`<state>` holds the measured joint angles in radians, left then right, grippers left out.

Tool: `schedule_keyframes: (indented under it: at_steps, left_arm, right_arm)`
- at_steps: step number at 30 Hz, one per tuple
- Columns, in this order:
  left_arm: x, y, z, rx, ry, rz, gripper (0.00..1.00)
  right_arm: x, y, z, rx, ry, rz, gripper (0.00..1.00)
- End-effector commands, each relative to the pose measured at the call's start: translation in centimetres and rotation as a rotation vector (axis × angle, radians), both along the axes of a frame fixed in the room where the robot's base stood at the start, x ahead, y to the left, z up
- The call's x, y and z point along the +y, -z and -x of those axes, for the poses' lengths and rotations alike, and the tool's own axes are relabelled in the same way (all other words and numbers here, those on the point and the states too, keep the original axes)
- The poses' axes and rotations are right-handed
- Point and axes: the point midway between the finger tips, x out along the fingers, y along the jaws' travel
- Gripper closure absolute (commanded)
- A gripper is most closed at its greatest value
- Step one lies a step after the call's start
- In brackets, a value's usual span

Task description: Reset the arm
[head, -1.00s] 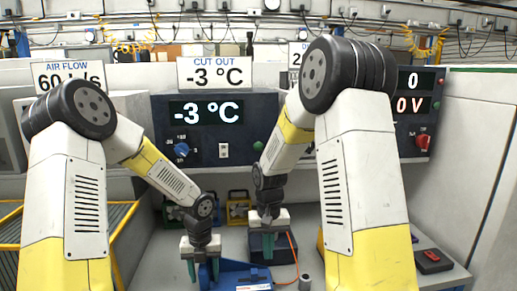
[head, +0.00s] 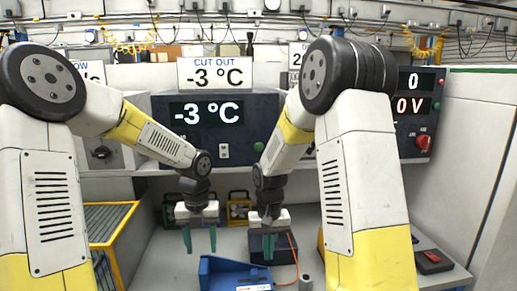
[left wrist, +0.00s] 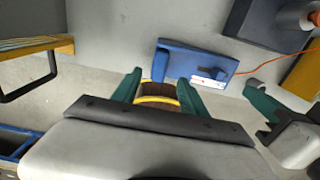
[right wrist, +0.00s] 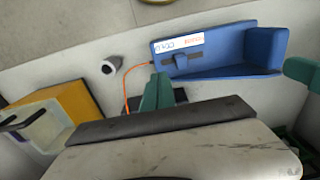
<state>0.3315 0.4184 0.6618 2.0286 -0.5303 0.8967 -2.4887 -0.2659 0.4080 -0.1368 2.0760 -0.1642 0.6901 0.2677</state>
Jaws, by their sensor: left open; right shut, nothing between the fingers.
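My left gripper (head: 199,241) hangs fingers down, open and empty, above the bench to the left of the blue device. Its two green fingers are apart in the left wrist view (left wrist: 158,88), with a brown and yellow round thing showing beyond the gap. My right gripper (head: 268,246) hangs fingers down to its right, with its fingers together and nothing between them. The right wrist view shows these closed fingers (right wrist: 156,92) in front of a dark base. The blue device (head: 234,272) lies on the bench below and between the grippers; it also shows in the right wrist view (right wrist: 225,52).
A dark box (head: 285,247) with an orange cable stands behind my right gripper. A small grey cylinder (head: 305,283) stands near the front. A yellow-framed rack (head: 112,225) is at the left, and a dark box with a red button (head: 433,260) at the right.

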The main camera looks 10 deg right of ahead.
Motion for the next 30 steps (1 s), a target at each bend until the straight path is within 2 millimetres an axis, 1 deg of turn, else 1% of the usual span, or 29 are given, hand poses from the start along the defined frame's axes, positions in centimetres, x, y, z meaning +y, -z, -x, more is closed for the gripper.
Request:
schedule_keyframes:
  at_steps: [2, 5, 8, 11, 12, 14, 15, 17, 18, 20, 21, 23, 24, 27, 30]
  left_arm:
    - [0.0, -0.6, 0.1, -0.003, -0.015, -0.001, 0.49]
    - [0.5, -1.8, 0.6, -0.019, -0.115, -0.014, 0.49]
    - [1.3, -3.7, 1.8, -0.057, -0.348, -0.03, 0.49]
    - [2.4, -6.4, 3.6, -0.116, -0.681, -0.021, 0.49]
    - [2.8, -7.4, 4.5, -0.14, -0.828, -0.006, 0.49]
    - [3.4, -8.9, 5.7, -0.174, -1.047, 0.026, 0.49]
    - [3.7, -9.8, 6.6, -0.192, -1.192, 0.056, 0.49]
    - [4.2, -11.2, 7.9, -0.214, -1.41, 0.111, 0.49]
    - [4.5, -12.0, 8.9, -0.221, -1.556, 0.157, 0.49]
    - [4.8, -13.2, 10.2, -0.222, -1.771, 0.236, 0.49]
    - [5.1, -13.9, 11.1, -0.213, -1.915, 0.296, 0.49]
    - [5.3, -14.9, 12.6, -0.181, -2.125, 0.39, 0.49]
    - [5.4, -15.5, 13.4, -0.149, -2.256, 0.457, 0.49]
    - [5.6, -16.5, 15.4, -0.034, -2.546, 0.613, 0.49]
    - [5.6, -17.2, 16.8, 0.101, -2.757, 0.732, 0.49]
  right_arm:
    - [0.0, -0.2, 0.0, -0.003, 0.001, -0.002, 1.0]
    - [-0.2, -1.6, 0.4, -0.023, 0.003, -0.015, 1.0]
    - [-0.7, -4.5, 1.2, -0.066, 0.005, -0.043, 1.0]
    - [-1.2, -8.1, 2.7, -0.126, 0.003, -0.076, 1.0]
    - [-1.4, -9.4, 3.5, -0.151, 0.002, -0.09, 1.0]
    - [-1.8, -11.4, 4.7, -0.188, 0.0, -0.108, 1.0]
    - [-2.0, -12.6, 5.5, -0.213, -0.002, -0.118, 1.0]
    - [-2.3, -14.3, 6.8, -0.252, -0.008, -0.133, 1.0]
    - [-2.5, -15.3, 7.8, -0.278, -0.009, -0.142, 1.0]
    - [-2.8, -16.7, 9.2, -0.317, -0.015, -0.154, 1.0]
    - [-3.0, -17.6, 10.2, -0.344, -0.018, -0.16, 1.0]
    - [-3.2, -18.7, 11.7, -0.383, -0.024, -0.169, 1.0]
    - [-3.3, -19.4, 12.7, -0.409, -0.028, -0.173, 1.0]
    - [-3.6, -20.6, 14.9, -0.467, -0.037, -0.18, 1.0]
    - [-3.7, -21.3, 16.6, -0.509, -0.046, -0.183, 1.0]
